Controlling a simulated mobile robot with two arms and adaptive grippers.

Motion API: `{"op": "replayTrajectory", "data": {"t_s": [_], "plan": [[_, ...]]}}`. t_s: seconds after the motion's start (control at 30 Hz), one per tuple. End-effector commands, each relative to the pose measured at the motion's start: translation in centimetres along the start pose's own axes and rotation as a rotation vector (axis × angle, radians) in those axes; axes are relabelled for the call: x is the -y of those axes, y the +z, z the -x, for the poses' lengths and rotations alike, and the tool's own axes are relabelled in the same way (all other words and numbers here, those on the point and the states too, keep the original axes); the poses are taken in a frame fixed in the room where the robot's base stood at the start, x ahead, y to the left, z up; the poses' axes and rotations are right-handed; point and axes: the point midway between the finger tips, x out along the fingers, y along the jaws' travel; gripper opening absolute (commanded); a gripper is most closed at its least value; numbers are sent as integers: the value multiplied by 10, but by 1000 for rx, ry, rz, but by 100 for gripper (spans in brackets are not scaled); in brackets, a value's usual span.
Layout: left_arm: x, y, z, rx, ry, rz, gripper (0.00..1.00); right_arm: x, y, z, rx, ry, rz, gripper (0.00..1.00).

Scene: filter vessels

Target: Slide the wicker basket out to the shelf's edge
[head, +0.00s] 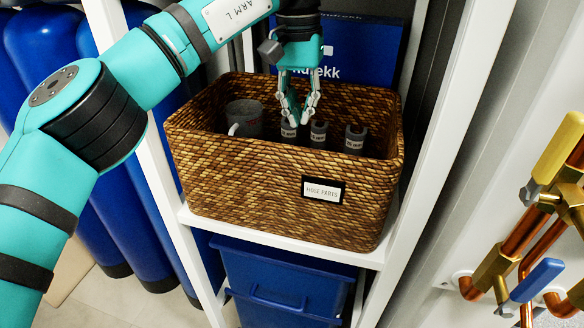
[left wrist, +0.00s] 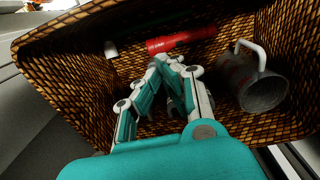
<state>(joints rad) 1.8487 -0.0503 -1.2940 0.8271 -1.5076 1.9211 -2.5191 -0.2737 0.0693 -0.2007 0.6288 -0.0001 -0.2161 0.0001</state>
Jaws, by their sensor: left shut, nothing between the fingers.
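The brown wicker basket (head: 270,180) sits on a white shelf (head: 290,243), its front bottom edge close to the shelf's front edge. A label reading "HOSE PARTS" (head: 323,191) is on its front wall. My left gripper (head: 297,122) points down into the basket's open top, near the back wall, with its fingers shut and empty. In the left wrist view the woven basket wall (left wrist: 75,75) surrounds the fingers. I cannot tell whether the fingers touch the wall or the contents. My right gripper is not in view.
The basket holds a grey mug (head: 245,118), several grey labelled fittings (head: 354,140) and a red piece (left wrist: 180,40). White uprights (head: 428,150) flank the shelf. A blue box (head: 350,45) stands behind, a blue bin (head: 275,285) below. Copper pipes with valves (head: 540,240) are at right.

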Motion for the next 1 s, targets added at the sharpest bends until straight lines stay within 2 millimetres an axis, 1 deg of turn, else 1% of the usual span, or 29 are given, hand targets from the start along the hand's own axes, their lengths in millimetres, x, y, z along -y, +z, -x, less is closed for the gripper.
{"op": "replayTrajectory", "data": {"t_s": [0.03,0.07,0.17,0.3,0.43,0.53,0.63,0.83,1.0], "plan": [[3,3,0,3,-27,-4,0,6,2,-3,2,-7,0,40],[4,4,0,5,-35,-5,0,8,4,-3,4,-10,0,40],[6,5,-6,10,-43,-6,0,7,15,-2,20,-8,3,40],[7,6,-28,12,-40,-6,0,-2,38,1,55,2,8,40],[8,6,-55,13,-39,-5,0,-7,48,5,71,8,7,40],[8,6,-77,14,-38,-5,0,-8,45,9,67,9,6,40],[9,7,-98,13,-38,-6,0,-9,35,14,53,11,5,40],[9,28,-95,6,-37,-4,0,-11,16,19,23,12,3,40],[9,41,-96,5,-37,-3,0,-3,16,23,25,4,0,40]]}}
